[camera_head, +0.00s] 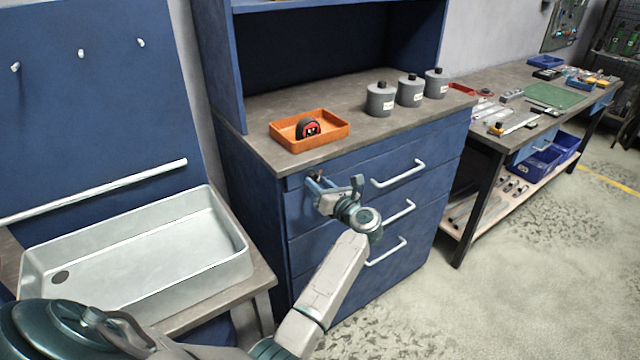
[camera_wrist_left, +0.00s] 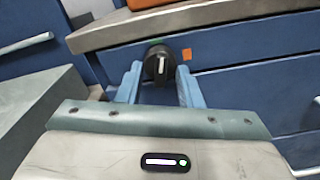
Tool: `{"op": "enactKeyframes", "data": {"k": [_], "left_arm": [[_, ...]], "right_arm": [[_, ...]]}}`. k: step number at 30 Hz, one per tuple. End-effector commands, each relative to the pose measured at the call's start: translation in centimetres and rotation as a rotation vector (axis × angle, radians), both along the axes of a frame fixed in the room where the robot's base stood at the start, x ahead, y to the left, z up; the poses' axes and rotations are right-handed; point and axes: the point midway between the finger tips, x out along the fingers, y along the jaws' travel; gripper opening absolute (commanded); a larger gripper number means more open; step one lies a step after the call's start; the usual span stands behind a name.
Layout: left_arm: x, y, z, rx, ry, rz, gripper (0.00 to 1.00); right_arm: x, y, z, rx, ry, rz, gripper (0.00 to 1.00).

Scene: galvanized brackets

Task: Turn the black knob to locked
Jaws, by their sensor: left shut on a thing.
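The black knob (camera_wrist_left: 157,66) is on the upper left of the blue cabinet front, just below the worktop edge. It bears a white line that runs roughly up and down in the left wrist view. My left gripper (camera_wrist_left: 159,82) is shut on the knob, with one blue finger on each side. In the head view my left gripper (camera_head: 318,184) is at the cabinet's top left corner and mostly hides the knob. My right gripper is not in view.
An orange tray (camera_head: 335,135) with a red and black tape measure (camera_head: 308,128) stands on the worktop above. Several grey canisters (camera_head: 380,100) stand further right. White drawer handles (camera_head: 398,174) stick out to the right of my gripper. A pale sink (camera_head: 240,262) is at left.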

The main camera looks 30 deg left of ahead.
Motion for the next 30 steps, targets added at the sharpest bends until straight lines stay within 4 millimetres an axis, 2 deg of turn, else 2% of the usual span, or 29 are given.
{"op": "enactKeyframes", "data": {"k": [14,30], "left_arm": [[-0.2,0.1,0.3,0.172,0.422,0.0,0.1],[-0.3,0.1,0.6,0.365,0.888,0.0,0.1]], "right_arm": [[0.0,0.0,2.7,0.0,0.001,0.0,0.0],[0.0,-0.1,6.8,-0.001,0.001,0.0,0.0]]}}
